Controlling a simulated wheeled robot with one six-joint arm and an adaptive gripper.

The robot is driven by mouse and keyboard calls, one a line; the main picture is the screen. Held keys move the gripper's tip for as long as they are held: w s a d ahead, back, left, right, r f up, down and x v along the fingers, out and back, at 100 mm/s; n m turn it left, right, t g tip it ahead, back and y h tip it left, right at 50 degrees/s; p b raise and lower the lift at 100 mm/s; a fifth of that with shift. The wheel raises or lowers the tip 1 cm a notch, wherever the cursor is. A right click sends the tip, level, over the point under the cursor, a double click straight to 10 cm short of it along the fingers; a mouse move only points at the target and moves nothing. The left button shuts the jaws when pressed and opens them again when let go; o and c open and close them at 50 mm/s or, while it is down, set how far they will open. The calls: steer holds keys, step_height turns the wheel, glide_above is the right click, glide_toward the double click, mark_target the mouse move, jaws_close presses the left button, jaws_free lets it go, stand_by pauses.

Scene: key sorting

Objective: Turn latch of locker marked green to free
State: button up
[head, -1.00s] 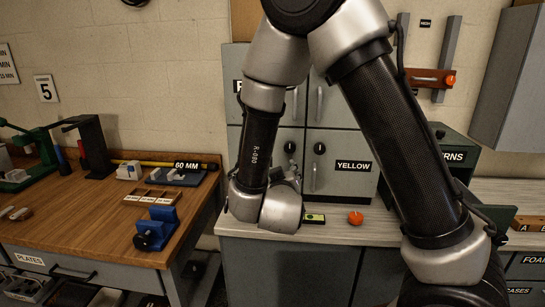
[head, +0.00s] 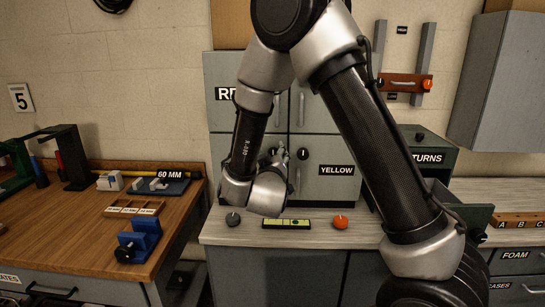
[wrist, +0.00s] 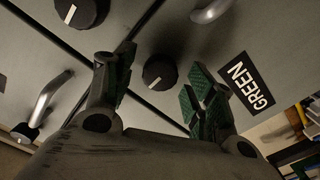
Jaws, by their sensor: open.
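The locker marked green (wrist: 222,42) fills the middle and right of the wrist view. It bears a black GREEN label (wrist: 247,84), a metal handle (wrist: 211,10) and a round black latch knob (wrist: 160,71) with a short white pointer line. My gripper (wrist: 157,92) is open, with green-padded fingers on either side of the knob as seen. I cannot tell whether either finger touches it. In the head view my gripper (head: 278,156) is in front of the locker block, and my arm hides the GREEN label and the knob.
The YELLOW locker (head: 352,190) is beside it, with its own knob (head: 303,154). The RED label (head: 225,93) is above. On the counter below are a yellow-green level (head: 287,224), an orange knob (head: 341,221) and a dark knob (head: 233,219).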

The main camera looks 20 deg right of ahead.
steer(key=c, duration=1)
steer(key=shift+c, duration=0.2)
steer(key=m, duration=0.9)
steer(key=shift+d, duration=0.1)
steer(key=m, duration=0.4)
steer(key=shift+m, duration=0.3)
steer(key=shift+s+m, duration=0.1)
steer(key=shift+m, duration=2.1)
